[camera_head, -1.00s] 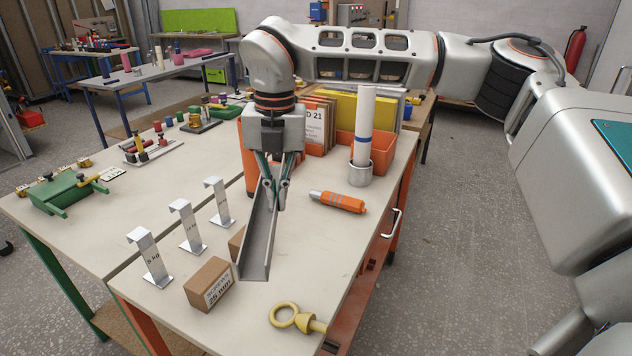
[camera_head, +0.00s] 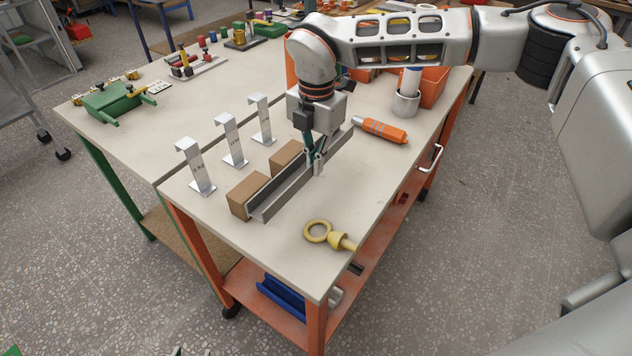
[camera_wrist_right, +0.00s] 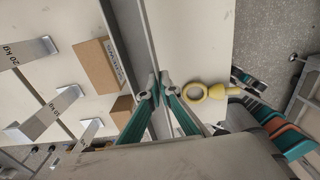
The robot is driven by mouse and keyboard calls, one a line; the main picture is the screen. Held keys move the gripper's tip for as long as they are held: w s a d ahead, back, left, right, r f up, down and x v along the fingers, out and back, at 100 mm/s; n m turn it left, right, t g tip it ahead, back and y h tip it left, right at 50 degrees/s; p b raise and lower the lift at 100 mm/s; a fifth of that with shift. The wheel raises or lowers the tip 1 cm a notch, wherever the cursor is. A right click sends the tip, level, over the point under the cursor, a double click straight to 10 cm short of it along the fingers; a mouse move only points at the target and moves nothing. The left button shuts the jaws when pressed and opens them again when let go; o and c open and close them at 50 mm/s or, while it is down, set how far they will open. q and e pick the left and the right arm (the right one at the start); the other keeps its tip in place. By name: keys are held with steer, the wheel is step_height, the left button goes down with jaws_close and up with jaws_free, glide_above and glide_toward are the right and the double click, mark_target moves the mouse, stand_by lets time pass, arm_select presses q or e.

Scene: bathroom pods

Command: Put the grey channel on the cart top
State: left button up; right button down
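The grey channel (camera_head: 283,193) is a long open metal profile lying lengthwise along two cardboard boxes, low over the cart top (camera_head: 385,178). Its near end looks at or very close to the surface; I cannot tell whether all of it rests there. My right gripper (camera_head: 317,170) points down at the channel's right wall. In the right wrist view, its fingertips (camera_wrist_right: 157,84) are close together with the wall of the channel (camera_wrist_right: 128,45) between them, so it looks shut on the channel. The left gripper is out of view.
Cardboard boxes (camera_head: 247,197) sit directly left of the channel, with several hooked metal plates (camera_head: 197,168) beyond. A yellow eye bolt (camera_head: 319,231) lies near the front edge. An orange tool (camera_head: 384,130) and a metal cup (camera_head: 405,103) are behind right.

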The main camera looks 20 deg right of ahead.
mark_target(315, 194)
step_height(315, 194, down, 7)
steer(key=shift+r, duration=0.1)
stand_by(0.4)
steer(key=c, duration=2.7)
jaws_free()
steer(key=shift+f, duration=0.2)
steer(key=o, duration=0.4)
